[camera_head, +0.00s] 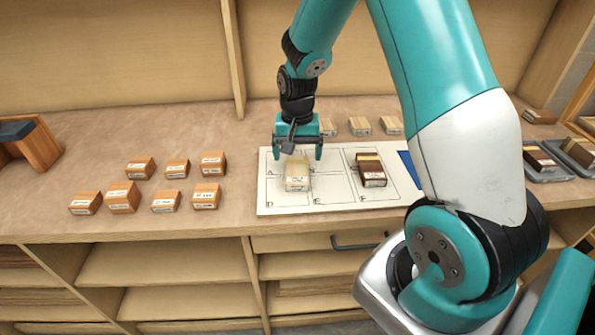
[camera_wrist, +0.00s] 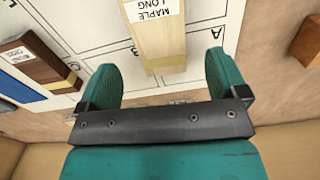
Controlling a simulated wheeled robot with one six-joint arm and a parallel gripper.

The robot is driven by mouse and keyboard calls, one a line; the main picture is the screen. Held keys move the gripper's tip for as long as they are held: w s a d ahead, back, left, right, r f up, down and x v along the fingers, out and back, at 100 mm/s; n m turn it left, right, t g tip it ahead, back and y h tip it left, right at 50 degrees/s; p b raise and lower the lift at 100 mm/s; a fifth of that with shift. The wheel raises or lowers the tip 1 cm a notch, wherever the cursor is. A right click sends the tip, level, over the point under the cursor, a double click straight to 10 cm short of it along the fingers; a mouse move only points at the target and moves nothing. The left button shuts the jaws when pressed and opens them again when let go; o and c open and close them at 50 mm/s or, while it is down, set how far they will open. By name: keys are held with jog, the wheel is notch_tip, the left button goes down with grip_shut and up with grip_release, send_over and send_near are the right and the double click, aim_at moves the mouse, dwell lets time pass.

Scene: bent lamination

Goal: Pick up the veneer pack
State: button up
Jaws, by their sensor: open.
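A pale veneer pack (camera_head: 297,175) with a white label lies on the white lettered board (camera_head: 330,203). In the wrist view the pack (camera_wrist: 163,45) reads "MAPLE LONG", and its near end reaches toward the space between my fingers. My gripper (camera_head: 298,155) is open over the far end of the pack, pointing down. In the wrist view my gripper (camera_wrist: 162,80) has one finger on each side of the pack's line, with visible gaps. I cannot tell its exact height above the pack. A dark brown pack (camera_head: 371,170) lies on the board's right part.
Several orange-brown packs (camera_head: 122,197) stand on the bench to the left. Several pale packs (camera_head: 360,125) lie behind the board. Dark packs (camera_head: 540,158) sit in grey trays at the far right. A wooden upright (camera_head: 233,60) rises behind the bench.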

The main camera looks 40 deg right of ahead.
aim_at(297, 169)
notch_tip(297, 169, down, 5)
jog(key=shift+s+r+p, duration=0.1)
jog(key=shift+r+p, duration=0.05)
jog(key=shift+p, duration=0.35)
jog(key=shift+c, duration=0.2)
jog(key=c, duration=1)
